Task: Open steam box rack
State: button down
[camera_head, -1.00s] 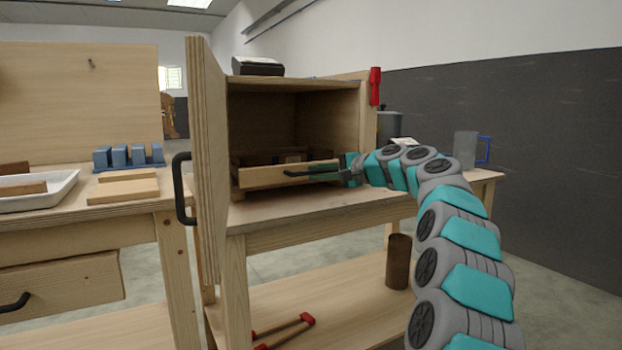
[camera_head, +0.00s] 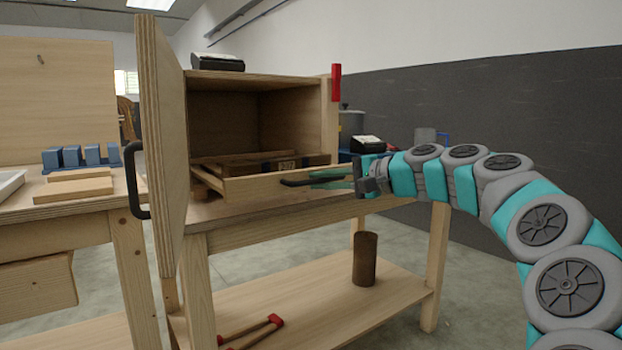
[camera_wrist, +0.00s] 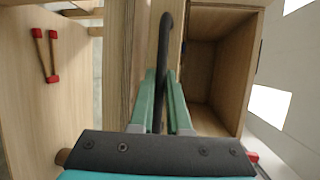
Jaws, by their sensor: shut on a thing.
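The steam box (camera_head: 200,125) is a wooden cabinet on a workbench, with its thick door (camera_head: 165,150) swung open to the left. The rack (camera_head: 252,188) is a wooden drawer-like tray low in the box, and its front sticks out past the box opening. A dark bar handle (camera_head: 297,183) is on the rack front. My gripper (camera_head: 328,178) is shut on this handle, coming from the right. In the wrist view the green fingers of my gripper (camera_wrist: 164,95) lie on both sides of the black handle (camera_wrist: 165,45). Part of the rack interior is hidden.
A red-handled clamp (camera_head: 336,85) is at the box's right edge. A bench with blue blocks (camera_head: 80,156) stands left. Floor is free at right.

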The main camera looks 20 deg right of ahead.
jog(key=shift+s+d, duration=0.2)
jog(key=shift+s, duration=0.5)
jog(key=c, duration=1.2)
grip_release()
jog(key=shift+o, duration=0.2)
jog(key=v, duration=0.7)
jog(key=shift+s+d, duration=0.3)
